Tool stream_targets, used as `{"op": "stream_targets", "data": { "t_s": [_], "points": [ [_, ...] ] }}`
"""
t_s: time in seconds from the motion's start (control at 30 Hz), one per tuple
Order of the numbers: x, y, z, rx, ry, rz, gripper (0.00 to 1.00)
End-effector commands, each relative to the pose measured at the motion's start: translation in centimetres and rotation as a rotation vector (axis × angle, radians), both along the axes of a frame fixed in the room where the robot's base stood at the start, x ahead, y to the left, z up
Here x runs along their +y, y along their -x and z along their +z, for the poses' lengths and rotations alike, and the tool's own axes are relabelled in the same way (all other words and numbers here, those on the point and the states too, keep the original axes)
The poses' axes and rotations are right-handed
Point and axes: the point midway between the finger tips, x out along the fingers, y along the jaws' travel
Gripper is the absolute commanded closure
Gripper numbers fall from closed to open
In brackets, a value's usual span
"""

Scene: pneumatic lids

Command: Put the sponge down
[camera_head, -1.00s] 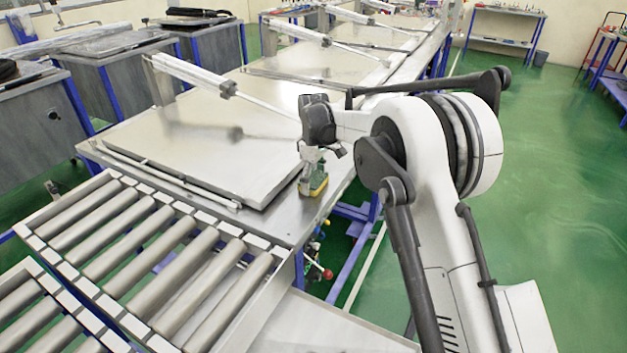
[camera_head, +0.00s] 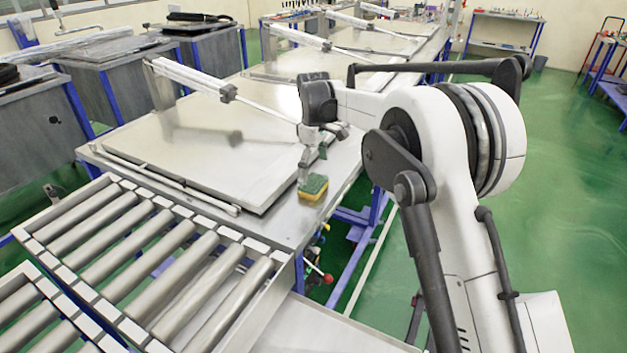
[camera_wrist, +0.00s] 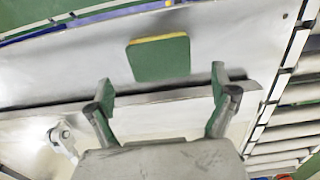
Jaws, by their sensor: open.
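The sponge (camera_head: 313,187) is yellow with a green top. It lies flat on the metal table (camera_head: 283,215) near its right front corner, beside the lid plate. In the wrist view the sponge (camera_wrist: 160,58) shows its green face with a yellow edge, lying ahead of the fingertips. My gripper (camera_head: 314,157) is open and empty, just behind and above the sponge. In the wrist view my gripper's fingers (camera_wrist: 162,85) are spread wide, with the sponge apart from both.
A roller conveyor (camera_head: 150,260) adjoins the table's front edge. A large flat lid plate (camera_head: 210,150) with a pneumatic cylinder (camera_head: 190,77) lies left of the sponge. The table's right edge is close to the sponge, with green floor beyond.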

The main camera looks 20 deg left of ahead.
Motion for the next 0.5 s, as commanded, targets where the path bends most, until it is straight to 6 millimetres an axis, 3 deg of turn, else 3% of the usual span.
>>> {"op": "stream_targets", "data": {
  "t_s": [0.2, 0.5],
  "points": [
    [0.0, 0.0, 3.8, 0.000, 0.000, 0.000, 0.09],
    [0.0, 0.0, 5.7, 0.000, 0.000, 0.000, 0.09]
  ]
}}
